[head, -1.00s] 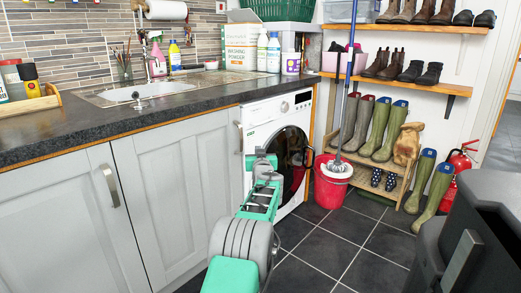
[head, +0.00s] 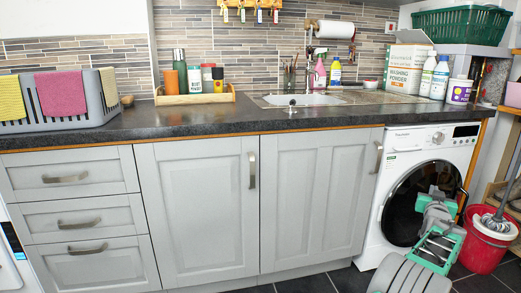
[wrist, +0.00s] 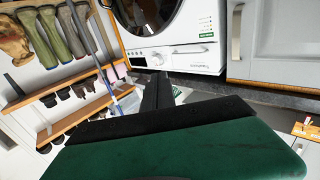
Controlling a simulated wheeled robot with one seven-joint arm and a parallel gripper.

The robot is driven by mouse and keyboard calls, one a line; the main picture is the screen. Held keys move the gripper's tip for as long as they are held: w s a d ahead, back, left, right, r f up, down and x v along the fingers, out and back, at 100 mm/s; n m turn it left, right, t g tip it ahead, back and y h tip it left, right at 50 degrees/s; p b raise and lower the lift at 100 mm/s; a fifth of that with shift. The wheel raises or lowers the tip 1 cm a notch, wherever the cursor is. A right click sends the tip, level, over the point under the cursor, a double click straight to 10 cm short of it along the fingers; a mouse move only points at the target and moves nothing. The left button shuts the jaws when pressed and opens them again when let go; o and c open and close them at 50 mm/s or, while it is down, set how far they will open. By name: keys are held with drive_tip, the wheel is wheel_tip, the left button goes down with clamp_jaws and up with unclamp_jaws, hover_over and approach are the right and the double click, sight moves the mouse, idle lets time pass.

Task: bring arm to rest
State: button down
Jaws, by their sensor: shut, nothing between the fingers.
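My arm shows at the lower right of the head view, in front of the white washing machine (head: 402,142). The end with my gripper (head: 436,192) points away from me toward the machine's round door; the fingertips are too small there to make out. In the wrist view my gripper (wrist: 157,90) shows as dark fingers shut together, with nothing between them. That view is upside down and shows the washing machine (wrist: 180,50) beyond the fingers, apart from them.
A dark worktop (head: 210,118) runs above grey cupboards and drawers, with a grey basket (head: 65,107) at its left. A red bucket (head: 482,245) with a mop stands right of my arm. The wrist view shows a wooden rack (wrist: 60,90) with wellies (wrist: 72,30).

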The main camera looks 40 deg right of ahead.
drive_tip(key=w+a+r+n+t+y+p, duration=0.1)
drive_tip(key=w+a+r+n+y+p, duration=0.15)
drive_tip(key=w+a+r+p, duration=0.55)
drive_tip(key=w+a+r+n+t+y+p, duration=0.1)
drive_tip(key=w+a+t+y, duration=0.15)
drive_tip(key=w+a, duration=0.7)
drive_tip(key=w+a+r+n+y+p, duration=0.25)
drive_tip(key=w+a+r+p, duration=0.2)
drive_tip(key=w+a, duration=0.5)
drive_tip(key=w+a+r+n+y+p, duration=0.1)
drive_tip(key=w+a+r+y+p, duration=0.4)
drive_tip(key=a, duration=0.7)
drive_tip(key=s+a+r+n+g+y+p, duration=0.15)
drive_tip(key=a+p, duration=0.25)
drive_tip(key=a, duration=0.6)
drive_tip(key=s+a+r+n+p, duration=0.1)
drive_tip(key=a+r+p, duration=0.1)
drive_tip(key=a+p, duration=0.5)
drive_tip(key=s+a+r+n+g+y+p, duration=0.1)
drive_tip(key=a+r+n+p, duration=0.1)
drive_tip(key=a, duration=1)
drive_tip(key=s+a+r+n+g+y+p, duration=0.1)
drive_tip(key=s+a+g+p, duration=0.3)
drive_tip(key=s+a+p, duration=0.4)
drive_tip(key=s+a+n+y, duration=0.1)
drive_tip(key=s+a, duration=0.4)
drive_tip(key=s, duration=0.1)
drive_tip(key=shift+s+a+r+n, duration=0.3)
drive_tip(key=shift+a+n, duration=0.05)
